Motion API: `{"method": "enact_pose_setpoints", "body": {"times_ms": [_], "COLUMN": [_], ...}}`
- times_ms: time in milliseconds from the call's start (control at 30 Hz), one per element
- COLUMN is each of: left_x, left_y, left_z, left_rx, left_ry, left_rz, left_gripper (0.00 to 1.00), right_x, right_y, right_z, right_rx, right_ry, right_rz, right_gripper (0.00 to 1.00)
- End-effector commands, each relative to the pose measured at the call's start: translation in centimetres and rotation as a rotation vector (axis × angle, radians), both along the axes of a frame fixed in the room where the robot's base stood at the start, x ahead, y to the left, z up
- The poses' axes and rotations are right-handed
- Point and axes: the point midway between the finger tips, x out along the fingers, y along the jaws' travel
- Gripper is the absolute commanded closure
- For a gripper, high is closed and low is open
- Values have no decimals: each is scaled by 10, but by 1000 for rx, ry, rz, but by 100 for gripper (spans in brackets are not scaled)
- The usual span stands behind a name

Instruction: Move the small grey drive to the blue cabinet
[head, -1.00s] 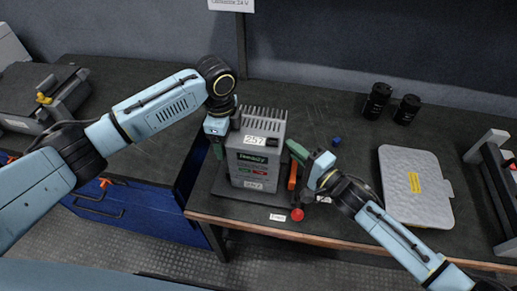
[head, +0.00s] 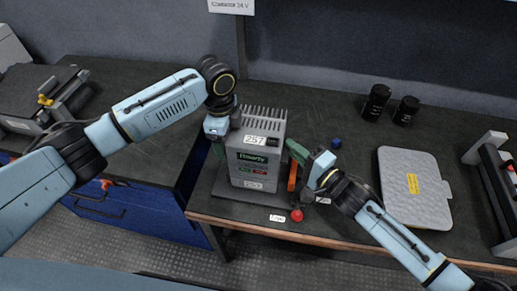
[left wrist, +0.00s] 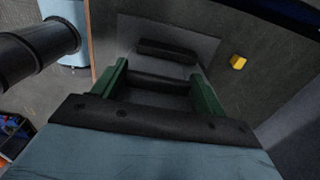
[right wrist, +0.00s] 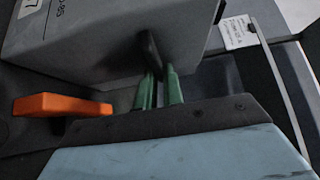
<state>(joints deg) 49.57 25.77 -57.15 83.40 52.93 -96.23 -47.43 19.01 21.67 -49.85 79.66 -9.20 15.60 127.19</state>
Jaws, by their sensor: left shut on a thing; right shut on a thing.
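The small grey drive (head: 254,165), labelled 257 and finned on top, stands upright near the bench's front edge. My left gripper (head: 217,147) is at its left side and is shut on it; in the left wrist view the green fingers (left wrist: 160,75) span a dark handle. My right gripper (head: 292,149) is shut on a dark handle on its right side, which the right wrist view shows between close green fingers (right wrist: 160,78). The blue cabinet (head: 145,208) with drawer fronts is under the bench at left. The head view does not show clearly whether the drive's underside touches the bench.
An orange-handled thing (head: 292,177) and a red knob (head: 297,215) are close to the drive's right. A grey flat case (head: 412,190), black cans (head: 377,100) and a small blue piece (head: 336,142) are further right. The bench (head: 130,85) is clear behind the left arm.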

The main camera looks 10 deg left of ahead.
Motion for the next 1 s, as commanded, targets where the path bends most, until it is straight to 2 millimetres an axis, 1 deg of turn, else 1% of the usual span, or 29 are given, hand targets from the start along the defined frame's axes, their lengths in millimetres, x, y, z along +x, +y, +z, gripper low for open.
{"method": "enact_pose_setpoints", "body": {"times_ms": [33, 433, 600, 1000], "left_x": [1, 1, 1, 1], "left_y": [-1, -1, -1, -1], "left_z": [8, 39, 44, 43], "left_rx": [-2, -2, -2, -2], "left_ry": [-3, -4, -4, -3], "left_rz": [-1, -1, -1, -1], "left_gripper": [94, 94, 94, 94], "right_x": [1, 1, 1, 1], "right_y": [0, 0, 0, 0], "right_z": [8, 39, 44, 43], "right_rx": [2, 2, 2, 2], "right_ry": [-3, -3, -3, -3], "right_rz": [0, 0, 0, 0], "right_gripper": [100, 100, 100, 100]}}
